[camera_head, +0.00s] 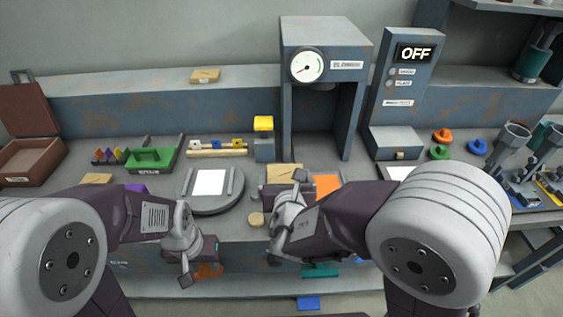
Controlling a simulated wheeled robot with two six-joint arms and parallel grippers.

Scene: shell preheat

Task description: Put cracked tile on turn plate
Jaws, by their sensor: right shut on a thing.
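The turn plate seems to be the round grey disc (212,205) on the bench left of centre, with a white square (209,182) between two grey bars on it. I cannot make out a crack in any tile. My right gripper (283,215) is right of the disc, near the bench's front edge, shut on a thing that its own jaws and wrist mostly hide. A small round tan piece (256,219) shows just left of the jaws; I cannot tell whether they touch. My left gripper (184,245) is low in front of the disc; its jaw gap is unclear.
A grey press frame with a gauge (307,65) stands behind my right gripper. An orange square (327,185) lies before it. An "OFF" panel (414,53) stands right. A green box (150,160), an open brown case (30,160) and a yellow-topped post (263,124) stand left.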

